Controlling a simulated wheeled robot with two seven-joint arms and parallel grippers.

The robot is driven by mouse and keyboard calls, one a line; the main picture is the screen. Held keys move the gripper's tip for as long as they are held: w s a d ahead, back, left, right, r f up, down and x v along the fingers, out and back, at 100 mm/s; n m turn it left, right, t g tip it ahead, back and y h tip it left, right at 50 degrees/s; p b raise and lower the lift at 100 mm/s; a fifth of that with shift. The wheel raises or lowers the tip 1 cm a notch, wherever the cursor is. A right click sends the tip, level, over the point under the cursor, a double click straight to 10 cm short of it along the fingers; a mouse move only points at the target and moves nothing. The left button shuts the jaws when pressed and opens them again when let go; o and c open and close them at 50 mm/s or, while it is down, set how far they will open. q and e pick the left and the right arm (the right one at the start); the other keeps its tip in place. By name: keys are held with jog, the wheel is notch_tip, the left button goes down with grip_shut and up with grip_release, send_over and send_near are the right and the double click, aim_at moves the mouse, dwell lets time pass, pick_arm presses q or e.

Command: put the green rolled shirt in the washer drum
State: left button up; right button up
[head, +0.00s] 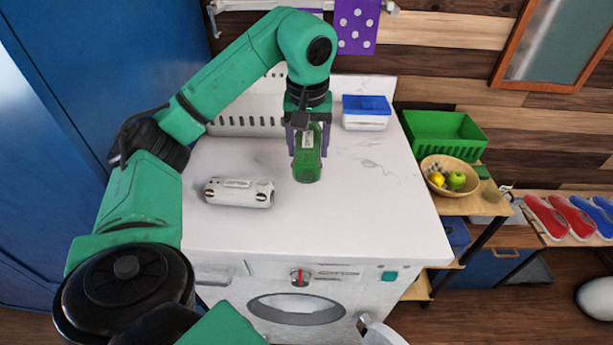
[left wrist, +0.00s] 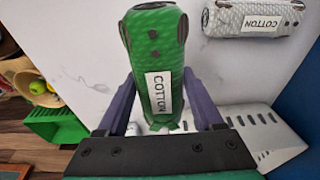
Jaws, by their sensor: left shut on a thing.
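The green rolled shirt (head: 307,165) has a white COTTON label. My left gripper (head: 306,135) is shut on it above the washer top, with a purple finger on each side. In the left wrist view the green rolled shirt (left wrist: 155,60) stands out from between the fingers (left wrist: 160,105). I cannot tell whether its lower end touches the top. The washer (head: 330,225) is white, and its round drum opening (head: 297,307) is low on the front. The door (head: 380,332) seems to stand open at the right. My right gripper is not in view.
A white rolled cloth (head: 238,192) labelled COTTON lies left on the washer top. A blue-lidded box (head: 366,112) and a white slotted basket (head: 240,118) stand at the back. A green crate (head: 445,137) and a fruit bowl (head: 437,164) are on the shelf at right.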

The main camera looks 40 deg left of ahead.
pick_arm(q)
jog(key=f, duration=0.3)
jog(key=w+a+f, duration=0.1)
jog(key=f, duration=0.1)
jog(key=shift+w+f, duration=0.1)
jog(key=shift+f, duration=0.15)
jog(key=f, duration=0.3)
jog(key=shift+s+d+f, duration=0.2)
jog(key=shift+s+f, duration=0.05)
jog(key=shift+f, duration=0.3)
jog(key=shift+w, duration=0.1)
jog(key=o, duration=1.1)
jog(key=shift+f, duration=0.2)
jog(key=shift+c, duration=0.2)
jog(key=o, duration=0.4)
jog(key=shift+r, duration=0.1)
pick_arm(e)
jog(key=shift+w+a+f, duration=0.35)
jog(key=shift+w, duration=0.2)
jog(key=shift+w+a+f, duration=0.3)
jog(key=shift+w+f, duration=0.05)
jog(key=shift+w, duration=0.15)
pick_arm(q)
jog(key=shift+r, duration=0.1)
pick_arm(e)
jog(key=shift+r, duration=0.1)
